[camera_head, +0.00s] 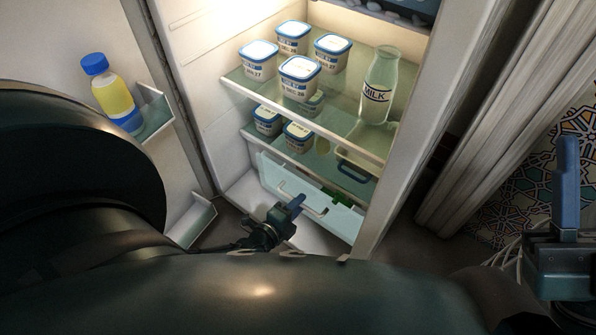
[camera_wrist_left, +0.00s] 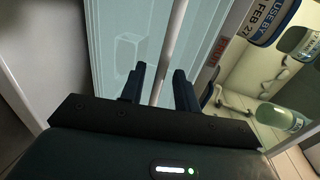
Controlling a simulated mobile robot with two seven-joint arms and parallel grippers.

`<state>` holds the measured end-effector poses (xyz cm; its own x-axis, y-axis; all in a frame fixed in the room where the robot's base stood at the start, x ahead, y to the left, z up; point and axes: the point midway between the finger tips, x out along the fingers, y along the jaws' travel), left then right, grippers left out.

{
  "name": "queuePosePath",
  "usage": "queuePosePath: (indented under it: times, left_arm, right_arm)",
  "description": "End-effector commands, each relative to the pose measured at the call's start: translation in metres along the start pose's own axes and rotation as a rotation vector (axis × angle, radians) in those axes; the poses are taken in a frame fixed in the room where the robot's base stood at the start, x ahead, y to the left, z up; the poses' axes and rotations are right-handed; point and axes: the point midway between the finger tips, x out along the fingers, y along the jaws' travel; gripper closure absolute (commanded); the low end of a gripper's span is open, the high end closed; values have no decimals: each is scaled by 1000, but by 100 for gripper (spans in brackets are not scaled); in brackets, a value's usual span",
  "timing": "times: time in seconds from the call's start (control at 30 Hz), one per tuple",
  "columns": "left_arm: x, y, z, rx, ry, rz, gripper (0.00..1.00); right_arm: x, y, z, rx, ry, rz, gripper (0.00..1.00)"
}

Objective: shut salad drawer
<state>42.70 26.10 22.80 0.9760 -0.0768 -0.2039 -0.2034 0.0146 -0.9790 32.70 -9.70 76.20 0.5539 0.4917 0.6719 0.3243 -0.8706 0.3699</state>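The salad drawer (camera_head: 280,179) is a clear, pale bin low in the open fridge, below the lower shelf, with a light handle on its front. Something green shows at its right. How far out it stands is hard to tell. My left gripper (camera_head: 294,205) is at the drawer's front, near the handle. In the left wrist view my left gripper (camera_wrist_left: 158,88) has its fingers apart, with a pale bar between them, and the drawer front (camera_wrist_left: 110,30) lies beyond. I cannot tell if they touch. My right gripper (camera_head: 567,190) is far right, with one blue finger clearly visible.
White tubs (camera_head: 300,78) and a milk bottle (camera_head: 380,85) stand on the fridge shelves. The open door at left holds a yellow bottle (camera_head: 112,95) in a rack. My dark arm blocks the lower view. A pale ribbed panel (camera_head: 510,110) stands right of the fridge.

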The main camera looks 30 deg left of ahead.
Motion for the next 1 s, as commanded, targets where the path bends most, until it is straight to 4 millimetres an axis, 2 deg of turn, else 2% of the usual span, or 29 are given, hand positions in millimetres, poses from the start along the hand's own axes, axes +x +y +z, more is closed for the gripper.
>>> queuePosePath:
  times: [0.2, 0.6, 1.0]
  left_arm:
    - [0, 0, 0, -1, 0, 0, 68]
    - [0, 0, 0, -1, 0, 0, 100]
    - [0, 0, 0, 0, -1, 0, 100]
  right_arm:
    - [0, 0, 0, -1, 0, -1, 64]
    - [-1, -1, 1, 2, -5, -2, 64]
    - [-1, -1, 1, 4, -7, -3, 64]
